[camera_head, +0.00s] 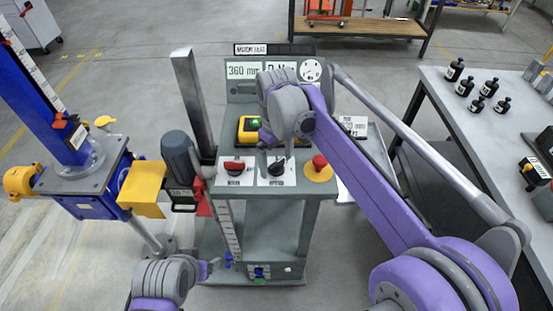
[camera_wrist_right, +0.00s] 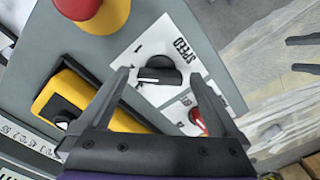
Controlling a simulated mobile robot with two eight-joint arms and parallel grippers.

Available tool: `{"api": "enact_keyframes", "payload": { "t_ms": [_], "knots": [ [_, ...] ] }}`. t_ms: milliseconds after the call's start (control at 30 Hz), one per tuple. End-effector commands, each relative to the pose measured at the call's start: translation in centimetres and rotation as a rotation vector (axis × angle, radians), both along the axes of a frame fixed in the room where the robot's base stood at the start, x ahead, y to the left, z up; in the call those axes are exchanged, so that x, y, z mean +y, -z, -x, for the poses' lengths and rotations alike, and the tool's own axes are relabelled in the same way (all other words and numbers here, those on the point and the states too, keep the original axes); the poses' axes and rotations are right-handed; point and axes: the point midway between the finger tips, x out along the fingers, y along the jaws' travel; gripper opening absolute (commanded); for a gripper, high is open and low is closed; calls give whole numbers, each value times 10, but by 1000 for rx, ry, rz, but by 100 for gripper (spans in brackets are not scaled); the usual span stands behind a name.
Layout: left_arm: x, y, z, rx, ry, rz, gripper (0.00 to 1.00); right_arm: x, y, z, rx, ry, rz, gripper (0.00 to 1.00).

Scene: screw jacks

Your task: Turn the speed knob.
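The speed knob (camera_wrist_right: 158,76) is black with a white mark, on a white plate lettered SPEED. In the head view the knob (camera_head: 277,168) sits on the sloped grey console, between the red knob (camera_head: 233,166) and the red mushroom button (camera_head: 319,162). My right gripper (camera_wrist_right: 160,84) is open, one finger on each side of the speed knob in the wrist view. I cannot tell if the fingers touch it. In the head view the right gripper (camera_head: 268,142) is over the console, partly hiding the panel. My left gripper (camera_head: 207,268) is low at the bottom; its fingers are unclear.
A yellow-and-black box with a green light (camera_head: 249,128) stands behind the knobs. A blue screw jack with a motor (camera_head: 178,152) is at the left.

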Motion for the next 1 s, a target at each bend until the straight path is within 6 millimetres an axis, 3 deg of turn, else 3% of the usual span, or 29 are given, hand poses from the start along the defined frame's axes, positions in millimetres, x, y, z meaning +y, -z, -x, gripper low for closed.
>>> {"api": "enact_keyframes", "payload": {
  "t_ms": [67, 433, 767, 1000],
  "knots": [
    [0, 0, 0, 0, 0, 0, 75, 0, 0, 0, 0, 0, 0, 82],
    [0, 0, 0, 0, 0, 0, 75, 0, 0, 0, 0, 0, 0, 15],
    [0, -2, -1, -1, 0, 0, 75, 0, -1, 0, 0, 49, 0, 14],
    [0, -6, -2, -4, 0, 0, 75, 0, -1, 0, 0, 199, 0, 14]
  ]
}}
